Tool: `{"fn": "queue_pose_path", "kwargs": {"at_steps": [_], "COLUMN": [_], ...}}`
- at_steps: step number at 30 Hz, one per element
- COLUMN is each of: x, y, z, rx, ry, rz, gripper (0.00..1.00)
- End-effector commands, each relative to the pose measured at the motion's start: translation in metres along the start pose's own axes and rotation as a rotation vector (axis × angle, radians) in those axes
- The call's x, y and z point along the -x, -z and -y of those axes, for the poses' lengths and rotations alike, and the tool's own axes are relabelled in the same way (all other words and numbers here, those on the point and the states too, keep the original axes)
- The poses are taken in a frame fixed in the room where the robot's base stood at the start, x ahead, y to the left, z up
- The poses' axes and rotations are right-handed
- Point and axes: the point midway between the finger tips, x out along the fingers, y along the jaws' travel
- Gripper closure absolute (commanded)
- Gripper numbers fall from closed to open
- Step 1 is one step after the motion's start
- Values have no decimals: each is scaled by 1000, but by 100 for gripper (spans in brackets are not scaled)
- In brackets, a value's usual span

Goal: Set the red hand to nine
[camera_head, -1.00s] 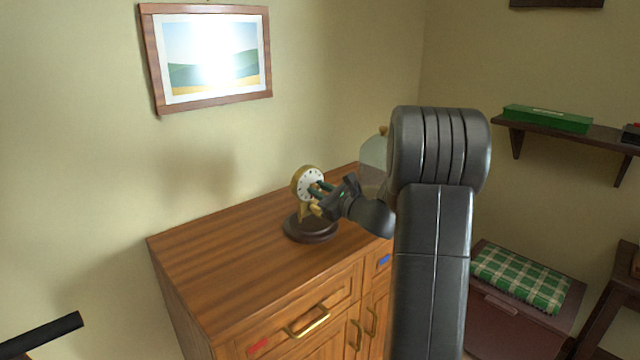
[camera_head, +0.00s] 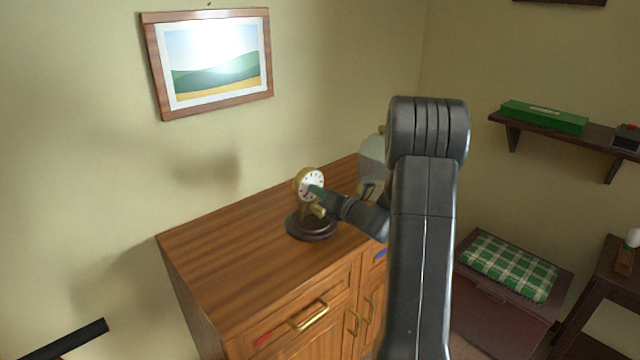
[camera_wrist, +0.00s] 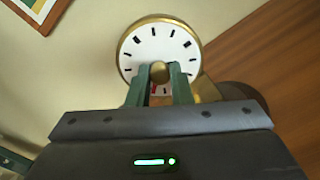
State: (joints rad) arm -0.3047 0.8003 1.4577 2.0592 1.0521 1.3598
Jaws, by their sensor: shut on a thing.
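The small gold-rimmed clock (camera_head: 309,174) has a white face with black marks and stands on a dark round base (camera_head: 311,229) on the wooden cabinet. In the wrist view the clock face (camera_wrist: 157,38) is in front of me, with a brass knob (camera_wrist: 160,72) at its middle. My gripper (camera_head: 317,191) is at the clock face. Its green fingers (camera_wrist: 160,78) are shut on the knob, one on each side. A bit of the red hand (camera_wrist: 153,89) shows below the knob between the fingers. The rest of the hand is hidden, so its exact reading is unclear.
The wooden cabinet (camera_head: 230,262) has a clear top left of the clock. A glass jar (camera_head: 371,152) stands behind my arm. A framed picture (camera_head: 150,60) hangs on the wall. A shelf (camera_head: 595,136) with a green box (camera_head: 543,116) is at right.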

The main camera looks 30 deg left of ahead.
Motion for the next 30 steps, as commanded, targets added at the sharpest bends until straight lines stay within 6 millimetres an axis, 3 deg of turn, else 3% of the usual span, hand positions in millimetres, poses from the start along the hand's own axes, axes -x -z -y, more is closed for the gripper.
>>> {"fn": "queue_pose_path", "kwargs": {"at_steps": [15,30], "x": [0,0], "y": [-2,0], "z": [-2,-1], "rx": [-450,-641], "ry": [2,2], "rz": [-3,-2], "gripper": [100,100]}}
